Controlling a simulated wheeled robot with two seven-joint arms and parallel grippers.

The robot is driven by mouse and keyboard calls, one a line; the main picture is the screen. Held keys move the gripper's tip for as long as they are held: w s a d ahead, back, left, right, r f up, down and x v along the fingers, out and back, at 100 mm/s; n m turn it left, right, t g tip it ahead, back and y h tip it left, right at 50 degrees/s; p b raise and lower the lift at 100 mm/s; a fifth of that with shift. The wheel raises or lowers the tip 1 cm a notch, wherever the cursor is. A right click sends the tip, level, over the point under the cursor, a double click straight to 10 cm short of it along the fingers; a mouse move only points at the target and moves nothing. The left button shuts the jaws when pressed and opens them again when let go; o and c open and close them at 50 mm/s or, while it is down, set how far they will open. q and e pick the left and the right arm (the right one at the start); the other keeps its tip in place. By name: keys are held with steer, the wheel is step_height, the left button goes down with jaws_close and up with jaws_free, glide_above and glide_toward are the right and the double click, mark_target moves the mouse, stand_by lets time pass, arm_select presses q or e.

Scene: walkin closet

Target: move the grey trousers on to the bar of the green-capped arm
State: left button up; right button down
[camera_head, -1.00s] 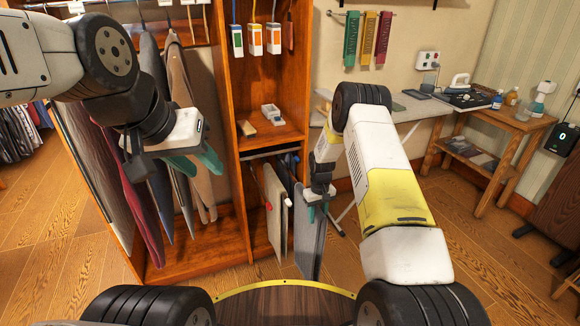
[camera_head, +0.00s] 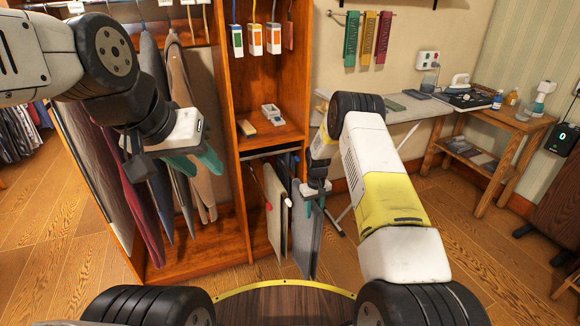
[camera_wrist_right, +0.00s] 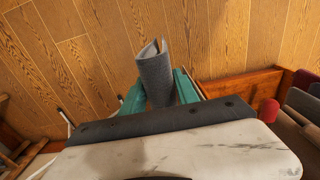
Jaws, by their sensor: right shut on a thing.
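The grey trousers (camera_head: 307,244) hang folded from my right gripper (camera_head: 311,203), in front of the lower closet bay. In the right wrist view, the teal fingers of the right gripper (camera_wrist_right: 158,88) are shut on the folded grey trousers (camera_wrist_right: 154,78). A pale trouser arm with a red cap (camera_head: 268,206) sticks out of the bay to the left of them. The red cap also shows in the right wrist view (camera_wrist_right: 268,109). I cannot make out a green cap in either view. My left gripper (camera_head: 196,164) looks open and empty, in front of the hanging clothes.
Beige trousers (camera_head: 277,222) hang in the bay, left of the grey ones. Wooden closet uprights (camera_head: 233,180) stand beside the bay. An ironing board (camera_head: 412,108) stands behind my right arm. Open wood floor (camera_head: 400,280) lies to the right.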

steer(key=shift+w+a, duration=0.3)
steer(key=shift+w, duration=0.45)
steer(key=shift+w+a, duration=0.25)
steer(key=shift+w, duration=0.5)
steer(key=shift+w+a, duration=0.3)
steer(key=shift+w, duration=0.45)
steer(key=shift+w, duration=0.1)
